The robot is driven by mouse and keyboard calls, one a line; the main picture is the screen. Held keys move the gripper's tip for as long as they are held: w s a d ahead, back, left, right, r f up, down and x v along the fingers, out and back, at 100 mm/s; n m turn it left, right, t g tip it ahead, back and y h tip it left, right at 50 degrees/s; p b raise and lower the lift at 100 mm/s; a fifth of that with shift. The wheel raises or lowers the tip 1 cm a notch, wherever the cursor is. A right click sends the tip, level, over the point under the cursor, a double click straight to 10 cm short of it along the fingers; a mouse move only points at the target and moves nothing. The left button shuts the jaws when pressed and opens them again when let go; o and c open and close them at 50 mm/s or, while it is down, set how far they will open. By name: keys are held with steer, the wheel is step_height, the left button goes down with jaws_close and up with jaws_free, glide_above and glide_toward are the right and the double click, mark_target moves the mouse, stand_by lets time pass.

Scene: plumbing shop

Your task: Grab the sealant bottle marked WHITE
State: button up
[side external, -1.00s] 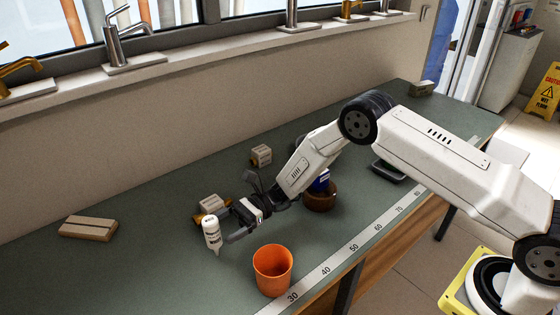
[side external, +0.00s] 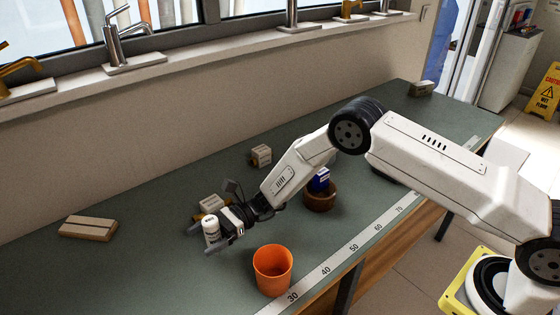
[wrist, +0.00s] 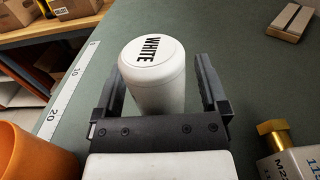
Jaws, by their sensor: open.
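The white sealant bottle (wrist: 152,72) stands between my gripper's two fingers in the wrist view, with WHITE printed in black on its top end. It also shows in the side external view (side external: 211,231), partly covered by the near finger. My gripper (wrist: 160,90) is open around the bottle, with a gap between the bottle and each finger. In the side external view my gripper (side external: 209,238) is low over the green bench, its fingers on either side of the bottle. The bottle's lower part is hidden in the wrist view.
An orange cup (side external: 272,270) stands close, near the bench's front edge and ruler strip (side external: 345,252). A box with a brass fitting (side external: 211,203) lies just behind my gripper. A brown bowl (side external: 320,199) holds a blue box. A wooden block (side external: 88,228) lies left, with clear bench between.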

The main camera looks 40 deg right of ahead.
jaws_close()
stand_by(0.3)
steer(key=shift+r, duration=0.15)
steer(key=shift+r, duration=0.75)
steer(key=s+d+r, duration=0.6)
steer(key=s+r, duration=0.5)
steer(key=s, duration=0.1)
steer(key=shift+s+r, duration=0.15)
steer(key=shift+s, duration=0.15)
